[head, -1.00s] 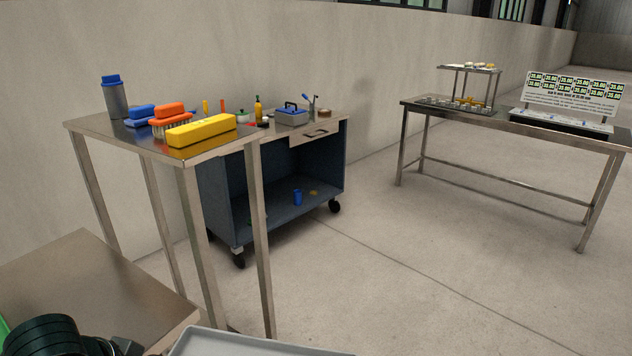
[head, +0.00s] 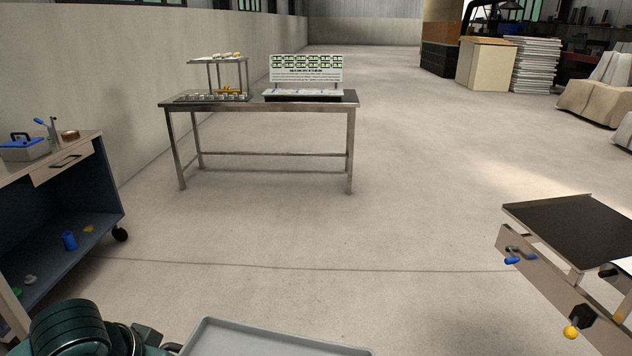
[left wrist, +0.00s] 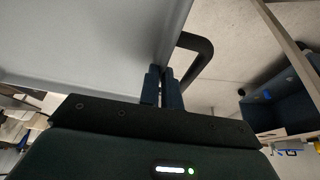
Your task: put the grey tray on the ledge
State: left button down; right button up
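The grey tray (head: 275,340) shows at the bottom edge of the head view, with only its far part in sight. In the left wrist view the tray (left wrist: 80,40) fills the upper left, with a dark curved handle (left wrist: 204,60) at its side. My left gripper (left wrist: 162,85) has its fingers close together on the tray's edge by the handle. In the head view my left arm comes in at the lower left, beside the tray. My right gripper is not in view. I cannot tell which surface is the ledge.
A machine with a dark belt top (head: 575,228) and coloured knobs stands at the right. A steel table (head: 255,104) with a sign and small stand is ahead. A blue cart (head: 65,215) is at the left. The floor (head: 330,225) between them is clear.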

aim_at(594, 230)
jog(key=i+l+z, duration=0.1)
jog(key=i+z, duration=0.6)
jog(key=i, duration=0.15)
jog(key=i+u, duration=0.2)
jog(key=i, duration=1.15)
jog(key=i+z, duration=0.1)
jog(key=i, duration=0.55)
jog(key=i+j+z, duration=0.1)
jog(key=i, duration=0.55)
jog(key=i+z, duration=0.6)
jog(key=z, duration=0.15)
jog(key=i+z, duration=0.35)
jog(key=i+l+z, duration=0.1)
jog(key=i+z, duration=1.2)
jog(key=i, duration=0.3)
jog(key=i+j+z, duration=0.2)
jog(key=i+z, duration=0.15)
jog(key=i, duration=0.25)
jog(key=i+l+z, duration=0.1)
jog(key=i+z, duration=0.95)
jog(key=i+l, duration=0.15)
jog(key=i, duration=0.55)
